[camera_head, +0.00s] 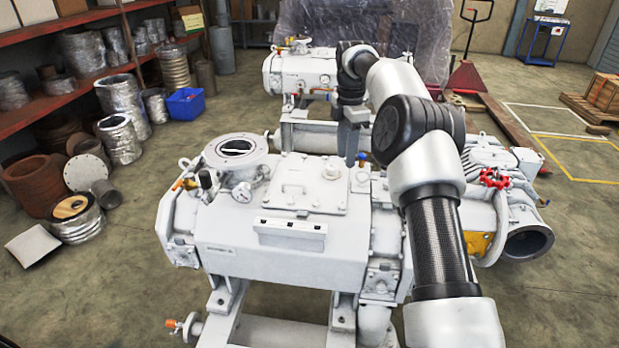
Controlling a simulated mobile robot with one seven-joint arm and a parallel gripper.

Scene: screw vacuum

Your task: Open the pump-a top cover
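The nearest white pump (245,232), apparently pump-a, stands in the middle of the view. A flat, pale, squarish cover plate (318,192) lies on its top, flush with the housing as far as I can see. The plate carries a small handle (292,189) and a round fitting (331,172). My gripper (351,160) points down near the plate's back right corner, just right of the round fitting. Its fingers appear as one narrow grey shape, so I cannot tell their opening or whether they touch anything.
A round flanged port (237,148) and a gauge (241,192) sit left of the plate. A red handwheel (494,178) is at the right. A second white pump (300,72) stands behind. Shelves (35,112) with metal parts line the left.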

